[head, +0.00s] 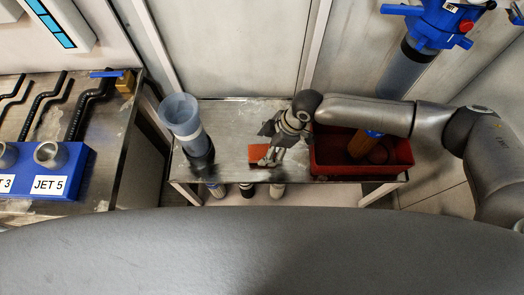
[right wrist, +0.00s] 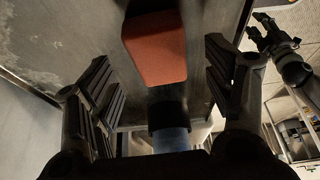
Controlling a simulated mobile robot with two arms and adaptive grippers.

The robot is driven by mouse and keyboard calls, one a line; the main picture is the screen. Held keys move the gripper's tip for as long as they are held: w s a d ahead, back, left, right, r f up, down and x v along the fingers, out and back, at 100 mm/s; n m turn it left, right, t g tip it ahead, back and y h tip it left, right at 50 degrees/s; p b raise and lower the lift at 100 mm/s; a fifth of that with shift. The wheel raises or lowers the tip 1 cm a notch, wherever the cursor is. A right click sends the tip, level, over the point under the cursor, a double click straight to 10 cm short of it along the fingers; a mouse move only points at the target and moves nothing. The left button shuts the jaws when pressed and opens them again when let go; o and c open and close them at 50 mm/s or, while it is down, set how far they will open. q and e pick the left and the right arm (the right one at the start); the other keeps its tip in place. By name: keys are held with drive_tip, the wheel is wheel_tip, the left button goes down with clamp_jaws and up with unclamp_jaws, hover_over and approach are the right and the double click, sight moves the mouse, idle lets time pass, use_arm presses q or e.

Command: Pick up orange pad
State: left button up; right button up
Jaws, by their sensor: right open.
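The orange pad (head: 259,152) lies on the metal bench, left of the red bin. My right gripper (head: 271,157) reaches down over the pad's right part and hides some of it. In the right wrist view the pad (right wrist: 155,47) shows as an orange-red block beyond and between the spread fingers (right wrist: 160,80). The fingers are open, with a gap on each side of the pad. My left gripper (right wrist: 262,32) shows small at the upper right of the right wrist view, away from the pad, with its fingers apart.
The red bin (head: 330,170) stands right of the pad, with an orange-brown item (head: 362,143) in it. A clear cylinder (head: 185,125) stands at the bench's left end. A blue-topped filter housing (head: 425,30) is at the upper right. The bench (head: 232,115) is clear behind the pad.

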sight(263, 151)
drive_tip(key=shift+x, duration=1.2)
drive_tip(key=shift+a+f, duration=0.15)
drive_tip(key=shift+f, duration=0.15)
drive_tip(key=c, duration=0.9)
use_arm(q)
drive_tip(key=shift+w, duration=0.2)
use_arm(e)
drive_tip(key=shift+o, duration=0.2)
use_arm(q)
drive_tip(key=shift+w+r, duration=0.1)
drive_tip(key=shift+w, duration=0.05)
